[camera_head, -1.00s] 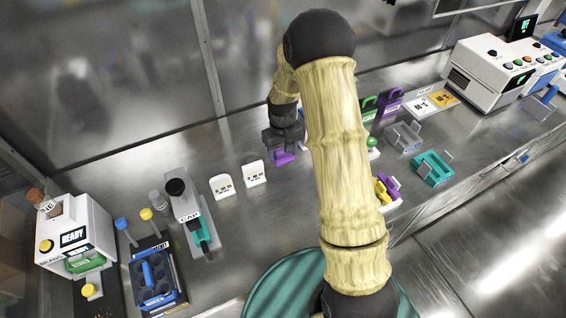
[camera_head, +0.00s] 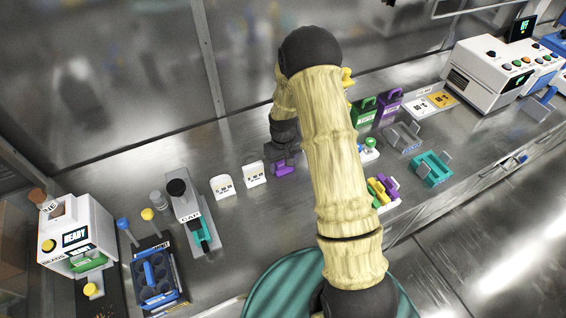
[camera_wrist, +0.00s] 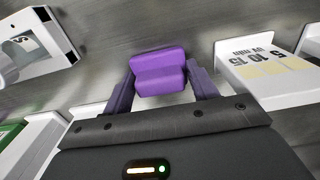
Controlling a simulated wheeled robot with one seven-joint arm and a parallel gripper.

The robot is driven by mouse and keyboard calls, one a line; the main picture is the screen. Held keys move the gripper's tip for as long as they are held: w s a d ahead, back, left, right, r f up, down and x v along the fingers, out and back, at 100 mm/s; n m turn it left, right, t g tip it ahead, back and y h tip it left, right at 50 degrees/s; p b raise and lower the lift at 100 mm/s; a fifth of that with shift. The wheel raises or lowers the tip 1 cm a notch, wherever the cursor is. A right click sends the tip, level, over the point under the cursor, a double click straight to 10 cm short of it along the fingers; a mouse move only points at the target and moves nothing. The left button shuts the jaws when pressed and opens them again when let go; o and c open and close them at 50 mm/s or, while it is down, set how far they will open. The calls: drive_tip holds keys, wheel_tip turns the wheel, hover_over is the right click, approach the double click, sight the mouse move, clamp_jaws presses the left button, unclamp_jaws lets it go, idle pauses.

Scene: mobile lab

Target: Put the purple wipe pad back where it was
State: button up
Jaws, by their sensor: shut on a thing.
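The purple wipe pad (camera_head: 284,170) is held in my gripper (camera_head: 285,160), above the steel bench, right of two small white cards. In the wrist view the pad (camera_wrist: 160,72) sits between the two fingers, which are shut on it from both sides. The bench below it is bare. A small rack (camera_head: 389,205) to the right of my arm holds several coloured pieces, yellow, green, red and purple. My arm stands close in front of the rack's left side.
White cards (camera_head: 255,175) stand left of my gripper. Green (camera_head: 366,112) and purple (camera_head: 388,107) handled items stand behind my arm. A grey holder (camera_head: 403,136) and a teal holder (camera_head: 432,168) are further right. The capping device (camera_head: 186,205) is left.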

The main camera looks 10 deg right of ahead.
sight(283, 162)
drive_tip(key=o, duration=0.9)
drive_tip(key=shift+a, duration=0.1)
drive_tip(key=shift+r, duration=0.1)
wheel_tip(283, 162, up, 12)
drive_tip(key=shift+f+b, duration=0.1)
drive_tip(key=shift+b, duration=0.6)
drive_tip(key=s+r+t, duration=0.1)
drive_tip(key=s+r, duration=0.1)
drive_tip(key=s, duration=0.4)
drive_tip(key=s+r+m, duration=0.1)
drive_tip(key=s+r, duration=0.2)
drive_tip(key=s, duration=0.3)
drive_tip(key=s+r+m+t, duration=0.1)
drive_tip(key=s+r, duration=0.2)
drive_tip(key=s, duration=0.4)
drive_tip(key=shift+t, duration=0.3)
